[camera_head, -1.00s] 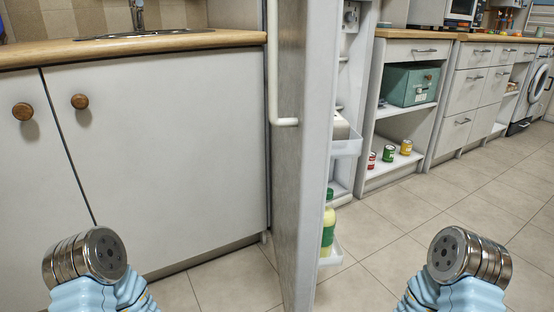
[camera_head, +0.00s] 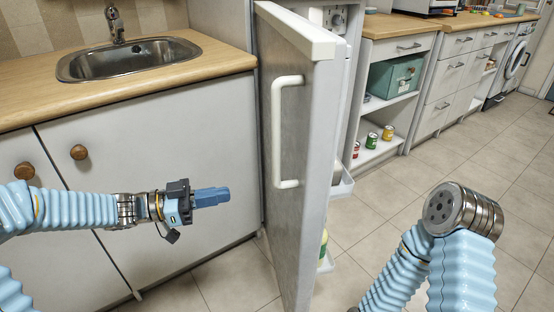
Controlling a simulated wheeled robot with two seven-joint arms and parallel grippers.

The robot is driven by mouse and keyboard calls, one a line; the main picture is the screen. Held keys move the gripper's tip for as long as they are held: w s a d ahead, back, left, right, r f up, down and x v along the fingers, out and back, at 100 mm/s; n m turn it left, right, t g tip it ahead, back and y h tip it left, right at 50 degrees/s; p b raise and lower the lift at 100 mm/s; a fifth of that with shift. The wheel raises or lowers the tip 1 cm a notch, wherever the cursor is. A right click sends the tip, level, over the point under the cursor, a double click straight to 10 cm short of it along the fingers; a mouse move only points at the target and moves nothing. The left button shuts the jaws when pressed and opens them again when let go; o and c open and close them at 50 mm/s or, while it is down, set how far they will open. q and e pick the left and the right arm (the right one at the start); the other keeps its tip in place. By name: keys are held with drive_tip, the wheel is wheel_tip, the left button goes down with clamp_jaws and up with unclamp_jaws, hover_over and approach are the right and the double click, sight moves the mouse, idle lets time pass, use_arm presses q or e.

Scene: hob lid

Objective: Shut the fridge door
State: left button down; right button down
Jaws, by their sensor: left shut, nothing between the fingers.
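The fridge door (camera_head: 312,160) stands wide open, seen nearly edge-on in the middle of the head view. Its grey outer face is turned to the left and carries a white vertical bar handle (camera_head: 279,130). Door shelves show on its right side, partly hidden by the door. My left gripper (camera_head: 226,197) is shut and empty, pointing right, to the left of the door's outer face and in front of the cupboard, apart from the handle in the picture. My right arm is at the lower right, and its gripper is not in view.
A wooden counter with a sink (camera_head: 130,58) and a white cupboard (camera_head: 150,160) with round knobs stand at the left. Open shelves with a green box (camera_head: 395,77) and several cans stand behind right. The tiled floor (camera_head: 400,190) right of the door is clear.

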sight(280, 187)
use_arm(q)
drive_tip(key=x, duration=1.3)
drive_tip(key=shift+s+d, duration=0.15)
drive_tip(key=shift+d, duration=0.35)
drive_tip(key=shift+d, duration=0.1)
